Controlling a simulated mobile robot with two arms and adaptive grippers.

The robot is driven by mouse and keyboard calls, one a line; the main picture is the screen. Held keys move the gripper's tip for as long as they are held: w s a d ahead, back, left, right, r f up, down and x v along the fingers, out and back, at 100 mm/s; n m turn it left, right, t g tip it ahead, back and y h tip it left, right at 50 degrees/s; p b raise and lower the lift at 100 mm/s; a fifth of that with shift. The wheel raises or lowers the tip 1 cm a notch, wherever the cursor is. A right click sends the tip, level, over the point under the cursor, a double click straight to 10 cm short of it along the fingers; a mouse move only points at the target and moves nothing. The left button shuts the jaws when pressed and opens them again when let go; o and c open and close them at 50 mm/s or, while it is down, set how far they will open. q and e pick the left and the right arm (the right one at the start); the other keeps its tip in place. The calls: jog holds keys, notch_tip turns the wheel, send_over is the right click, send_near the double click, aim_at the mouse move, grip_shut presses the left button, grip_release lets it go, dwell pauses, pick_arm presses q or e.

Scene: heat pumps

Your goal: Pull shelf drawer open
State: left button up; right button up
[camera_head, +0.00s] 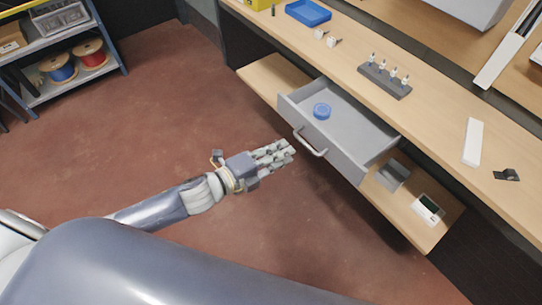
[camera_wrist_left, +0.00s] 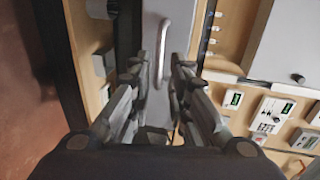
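The grey shelf drawer (camera_head: 345,128) is pulled out from under the wooden workbench, with a blue round item (camera_head: 321,111) inside it. Its curved metal handle (camera_head: 311,143) is on the front panel. My left gripper (camera_head: 288,152) is just left of the handle in the head view, apart from it or very close; the exact gap cannot be told. In the left wrist view, the handle (camera_wrist_left: 161,45) lies ahead, between the two spread fingers of the left gripper (camera_wrist_left: 160,75). The fingers are open and hold nothing visible. My right gripper is not in view.
The wooden bench top (camera_head: 430,105) carries a blue tray (camera_head: 308,12), a dark holder with several bottles (camera_head: 385,80) and a white strip (camera_head: 473,141). A lower wooden shelf (camera_head: 400,215) holds a meter (camera_head: 428,207). A rack with cable spools (camera_head: 58,68) stands far left. The red floor is clear.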

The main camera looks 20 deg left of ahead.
pick_arm(q)
jog(key=shift+v, duration=1.6)
jog(key=s+a+f+n+g+y, duration=0.2)
jog(key=a+f+n+y, duration=0.35)
jog(key=f, duration=0.95)
jog(key=s+a+f+n+g+y, duration=0.1)
jog(key=s+a+f+n+y, duration=0.1)
jog(key=a+f+n, duration=0.9)
jog(key=s+f+g+y, duration=0.1)
jog(key=s+f+g, duration=0.2)
jog(key=s+f, duration=0.75)
jog(key=s+d+f+n+g, duration=0.2)
jog(key=s+f, duration=0.4)
jog(key=s, duration=0.5)
jog(key=s+d+f+n+g, duration=0.3)
jog(key=s+f, duration=0.4)
jog(key=s, duration=0.5)
jog(key=shift+d+n+g+y, duration=0.3)
jog(key=shift+n+y, duration=0.05)
jog(key=shift+n, duration=0.3)
